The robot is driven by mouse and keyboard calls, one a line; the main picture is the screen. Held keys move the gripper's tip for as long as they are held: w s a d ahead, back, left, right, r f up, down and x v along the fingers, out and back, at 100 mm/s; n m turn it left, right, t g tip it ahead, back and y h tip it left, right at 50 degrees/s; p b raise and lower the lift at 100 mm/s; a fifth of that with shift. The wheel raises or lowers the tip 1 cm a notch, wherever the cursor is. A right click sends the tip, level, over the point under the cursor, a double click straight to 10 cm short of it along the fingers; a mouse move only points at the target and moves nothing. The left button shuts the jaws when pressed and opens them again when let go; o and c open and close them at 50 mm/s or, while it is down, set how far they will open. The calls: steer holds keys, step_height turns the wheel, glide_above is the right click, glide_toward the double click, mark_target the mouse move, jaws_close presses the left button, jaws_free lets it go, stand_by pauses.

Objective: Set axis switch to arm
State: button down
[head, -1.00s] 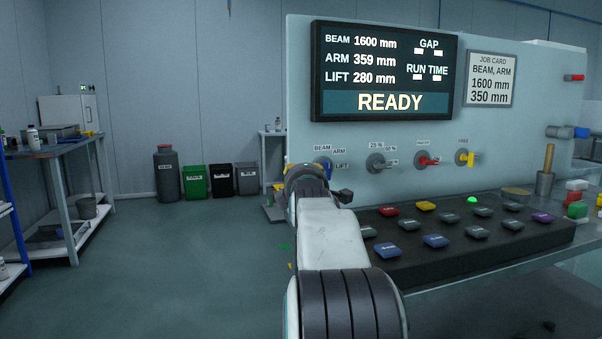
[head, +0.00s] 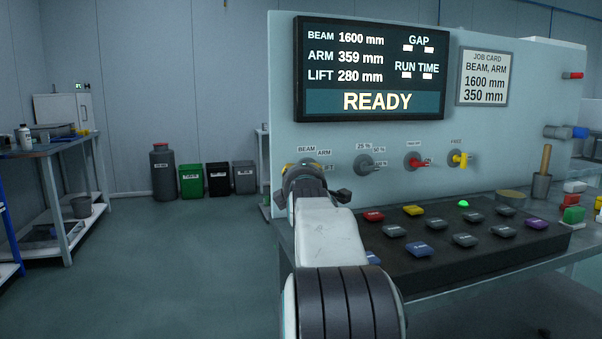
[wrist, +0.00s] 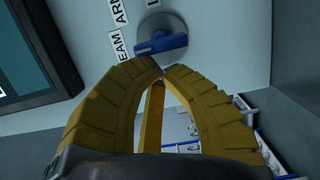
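The axis switch (wrist: 160,42) is a blue bar knob on a round grey base, seen at the top of the wrist view. Labels BEAM and ARM show to its left, and one starting with L is above, cut off. One end of the bar lies towards the BEAM label. My gripper (wrist: 162,72) has two yellow ribbed fingers, tips together with nothing between them, just below the knob in the picture. Whether they touch it I cannot tell. In the head view my arm hides the switch; its BEAM label (head: 306,149) and ARM label (head: 323,152) show.
The display (head: 371,70) reads READY, ARM 359 mm. A job card (head: 484,77) reads BEAM, ARM. Other knobs, grey (head: 366,163), red (head: 416,162) and yellow (head: 460,159), sit to the right. A button console (head: 480,259) lies below.

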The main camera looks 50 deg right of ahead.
steer(key=shift+s+d+r, duration=0.15)
steer(key=shift+s+d, duration=0.05)
steer(key=shift+d, duration=0.1)
steer(key=shift+s+d+r+m+g+p, duration=0.1)
steer(key=shift+d+r+m+g+p, duration=0.15)
steer(key=shift+m+p, duration=0.4)
steer(key=shift+s+d+r+m, duration=0.1)
steer(key=shift+d+r+m, duration=0.1)
steer(key=shift+r+m, duration=0.1)
steer(key=shift+d+m, duration=0.1)
steer(key=shift+m, duration=0.35)
steer(key=shift+f, duration=0.1)
stand_by(0.4)
